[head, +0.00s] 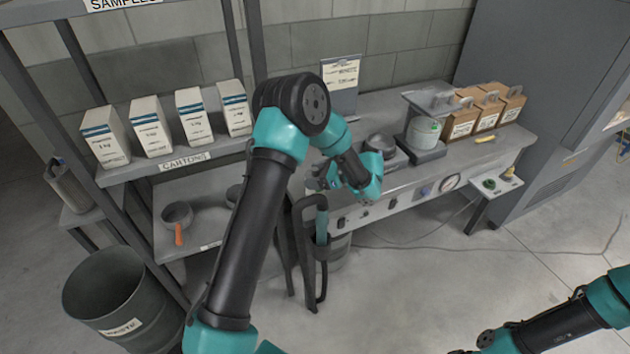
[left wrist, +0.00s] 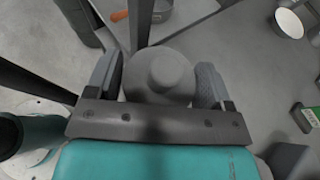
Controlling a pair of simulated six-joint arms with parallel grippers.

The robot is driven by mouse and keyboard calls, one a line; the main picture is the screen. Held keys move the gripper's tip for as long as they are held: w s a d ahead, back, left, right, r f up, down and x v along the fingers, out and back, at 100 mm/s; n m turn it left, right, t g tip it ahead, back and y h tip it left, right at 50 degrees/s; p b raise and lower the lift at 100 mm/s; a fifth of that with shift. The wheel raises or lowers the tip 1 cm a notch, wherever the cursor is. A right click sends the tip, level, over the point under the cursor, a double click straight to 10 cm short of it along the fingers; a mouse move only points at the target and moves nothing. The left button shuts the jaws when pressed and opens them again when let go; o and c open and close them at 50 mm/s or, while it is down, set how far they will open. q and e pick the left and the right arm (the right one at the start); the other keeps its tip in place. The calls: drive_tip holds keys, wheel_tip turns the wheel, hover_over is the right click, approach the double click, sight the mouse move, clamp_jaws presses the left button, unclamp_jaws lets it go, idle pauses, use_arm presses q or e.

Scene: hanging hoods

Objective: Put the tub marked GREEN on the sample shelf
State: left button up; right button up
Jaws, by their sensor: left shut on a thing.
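My left gripper (head: 322,180) is in front of the left end of the bench in the head view. In the left wrist view its fingers (left wrist: 158,78) are shut on a grey round tub with a raised knob-like top (left wrist: 165,70). No marking on this tub shows, and in the head view it is mostly hidden. Another pale tub with a greenish label (head: 425,132) stands on the bench under a hood; its wording is too small to read. The sample shelf (head: 45,8) is at the top left, its SAMPLES sign cut by the picture edge. My right gripper is out of view.
The shelf below holds several white cartons (head: 151,128). A pan with an orange handle (head: 177,215) sits lower. A waste bin (head: 110,290) stands at front left. Brown boxes (head: 488,112) stand on the bench. A dark rack post (head: 256,45) rises near my left arm.

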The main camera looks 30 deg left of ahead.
use_arm(q)
wheel_tip(320, 180, up, 8)
drive_tip(key=shift+r, duration=0.25)
idle(0.6)
